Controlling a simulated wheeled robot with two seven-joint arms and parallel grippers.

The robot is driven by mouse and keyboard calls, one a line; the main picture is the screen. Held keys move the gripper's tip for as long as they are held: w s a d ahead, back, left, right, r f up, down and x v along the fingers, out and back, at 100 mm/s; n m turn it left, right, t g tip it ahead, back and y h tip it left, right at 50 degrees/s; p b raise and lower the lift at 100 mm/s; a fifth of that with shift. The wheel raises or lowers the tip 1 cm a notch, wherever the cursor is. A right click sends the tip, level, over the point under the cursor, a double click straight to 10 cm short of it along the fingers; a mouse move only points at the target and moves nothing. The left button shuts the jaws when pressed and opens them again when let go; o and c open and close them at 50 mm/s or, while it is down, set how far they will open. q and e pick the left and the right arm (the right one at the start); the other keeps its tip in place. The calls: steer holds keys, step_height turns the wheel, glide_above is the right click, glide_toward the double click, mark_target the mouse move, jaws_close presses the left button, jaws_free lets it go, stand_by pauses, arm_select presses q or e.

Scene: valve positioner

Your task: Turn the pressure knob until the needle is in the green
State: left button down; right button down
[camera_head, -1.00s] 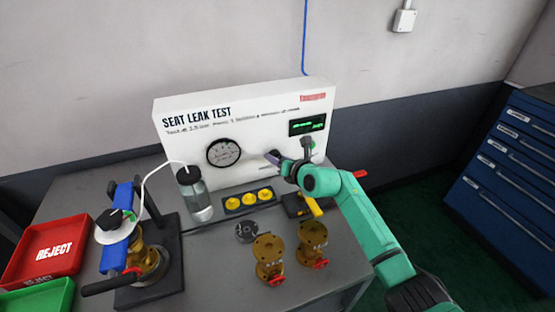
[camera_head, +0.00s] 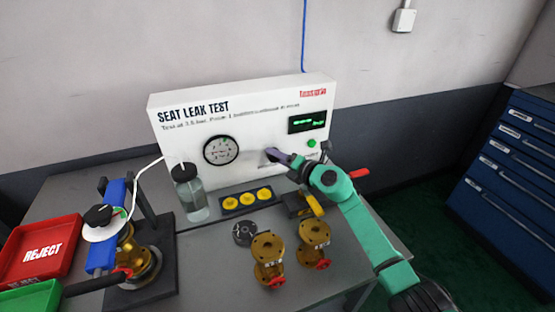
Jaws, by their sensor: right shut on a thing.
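The white SEAT LEAK TEST panel (camera_head: 182,140) stands at the back of the bench. Its round dial gauge (camera_head: 221,150) has a dark rim and a pale face. The needle and any green band are too small to make out. My right gripper (camera_head: 270,154) reaches the panel front just right of the gauge. It is shut on the pressure knob, which the fingers hide almost wholly. My left gripper is not in view.
A digital display (camera_head: 307,121) and a green button (camera_head: 311,143) are on the panel's right. A clear bottle (camera_head: 193,198), yellow pieces in a black holder (camera_head: 226,205) and brass valves (camera_head: 267,252) stand on the bench. A red REJECT tray (camera_head: 72,238) is at left.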

steer(key=shift+f, duration=0.1)
stand_by(0.3)
steer(key=shift+c, duration=1.5)
jaws_free()
steer(key=shift+s+d, duration=0.1)
steer(key=p+v, duration=0.1)
steer(key=v, duration=1.3)
steer(key=shift+s+p, duration=0.2)
steer(key=shift+p, duration=0.1)
steer(key=shift+d, duration=0.1)
